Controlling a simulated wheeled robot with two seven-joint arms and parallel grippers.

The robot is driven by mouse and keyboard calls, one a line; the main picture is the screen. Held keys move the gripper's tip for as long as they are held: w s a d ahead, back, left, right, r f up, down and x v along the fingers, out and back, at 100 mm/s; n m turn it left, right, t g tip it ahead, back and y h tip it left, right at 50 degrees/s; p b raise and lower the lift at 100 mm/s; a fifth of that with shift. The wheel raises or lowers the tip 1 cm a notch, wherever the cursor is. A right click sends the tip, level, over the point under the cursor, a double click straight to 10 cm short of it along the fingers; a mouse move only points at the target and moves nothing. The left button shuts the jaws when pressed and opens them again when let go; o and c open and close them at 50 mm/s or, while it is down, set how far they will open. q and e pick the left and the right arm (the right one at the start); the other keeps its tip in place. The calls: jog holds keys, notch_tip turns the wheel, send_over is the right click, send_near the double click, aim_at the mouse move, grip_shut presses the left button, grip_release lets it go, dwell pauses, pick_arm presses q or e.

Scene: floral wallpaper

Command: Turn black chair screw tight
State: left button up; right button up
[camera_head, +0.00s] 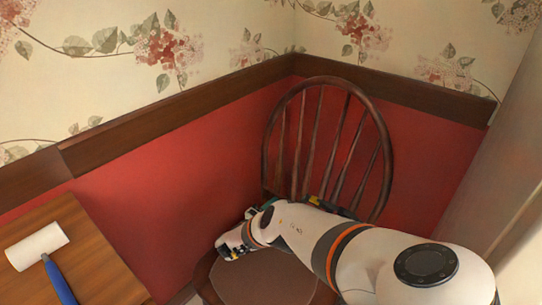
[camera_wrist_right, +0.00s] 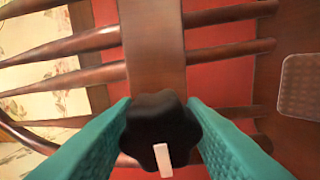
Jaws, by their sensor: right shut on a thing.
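A brown wooden chair (camera_head: 381,158) with a round spindle back stands in the corner. The black chair screw (camera_wrist_right: 160,125) is a lobed knob with a white mark, in front of a brown slat (camera_wrist_right: 155,50) of the chair back in the right wrist view. My right gripper (camera_wrist_right: 160,138) has its green fingers on both sides of the knob, shut on it. In the head view my right arm reaches across the chair seat (camera_head: 262,280), with the right gripper (camera_head: 226,250) at the seat's left side; the knob is not visible there. My left gripper is not in view.
A wooden table (camera_head: 95,262) stands at the lower left with a white roller (camera_head: 37,246) with a blue handle on it. Red walls with brown rails are close behind the chair. A pale panel (camera_head: 490,170) rises at the right.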

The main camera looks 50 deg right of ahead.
jog(key=m, duration=0.2)
jog(key=shift+a+f+m, duration=0.1)
jog(key=shift+m, duration=0.3)
jog(key=m, duration=0.3)
jog(key=shift+m+p, duration=0.3)
jog(key=m, duration=0.3)
jog(key=shift+f+m, duration=0.1)
jog(key=shift+m, duration=0.2)
jog(key=m, duration=0.3)
jog(key=shift+m, duration=0.9)
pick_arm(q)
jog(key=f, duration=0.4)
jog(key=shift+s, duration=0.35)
pick_arm(e)
jog(key=shift+m, duration=0.3)
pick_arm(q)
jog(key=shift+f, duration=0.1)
